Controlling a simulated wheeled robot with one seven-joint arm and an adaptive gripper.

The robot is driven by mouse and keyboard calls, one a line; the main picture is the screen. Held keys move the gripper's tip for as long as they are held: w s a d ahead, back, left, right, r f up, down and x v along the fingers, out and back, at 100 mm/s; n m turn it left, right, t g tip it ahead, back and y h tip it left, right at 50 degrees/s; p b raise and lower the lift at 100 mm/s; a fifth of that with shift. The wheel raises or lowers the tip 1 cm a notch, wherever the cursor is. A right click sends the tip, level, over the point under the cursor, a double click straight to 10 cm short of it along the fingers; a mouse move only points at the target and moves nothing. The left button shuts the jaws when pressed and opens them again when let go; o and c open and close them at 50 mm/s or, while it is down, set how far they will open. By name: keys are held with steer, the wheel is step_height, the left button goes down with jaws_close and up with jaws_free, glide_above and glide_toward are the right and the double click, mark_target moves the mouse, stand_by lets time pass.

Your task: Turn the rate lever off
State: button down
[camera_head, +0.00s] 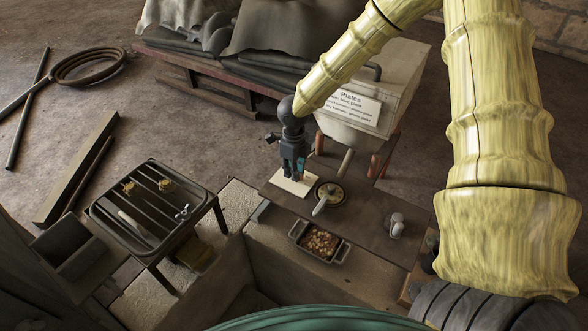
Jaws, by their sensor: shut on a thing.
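My gripper (294,176) points down at the pale flat board (284,185) on the dark worktop (272,211). Its fingers are shut on a small teal-blue thing (301,165), which they mostly hide. I cannot tell whether this thing touches the board. I cannot make out the rate lever for certain in this view.
A round pan (331,192) sits close to the right of my gripper. A tray of reddish pieces (320,242) is nearer, with shakers (397,223) to the right. A sign headed "Plates" (351,104) stands behind. A slatted rack (153,211) is at left.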

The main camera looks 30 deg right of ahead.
steer(key=shift+w+r+n, duration=0.1)
steer(key=shift+n, duration=0.2)
steer(key=n, duration=0.3)
steer(key=shift+d+n, duration=0.1)
steer(key=shift+n, duration=0.2)
steer(key=n, duration=0.4)
steer(key=shift+r+n, duration=0.1)
steer(key=shift+n, duration=0.2)
steer(key=n, duration=0.4)
steer(key=shift+n, duration=2.6)
steer(key=c, duration=1.4)
jaws_free()
steer(key=shift+o, duration=0.2)
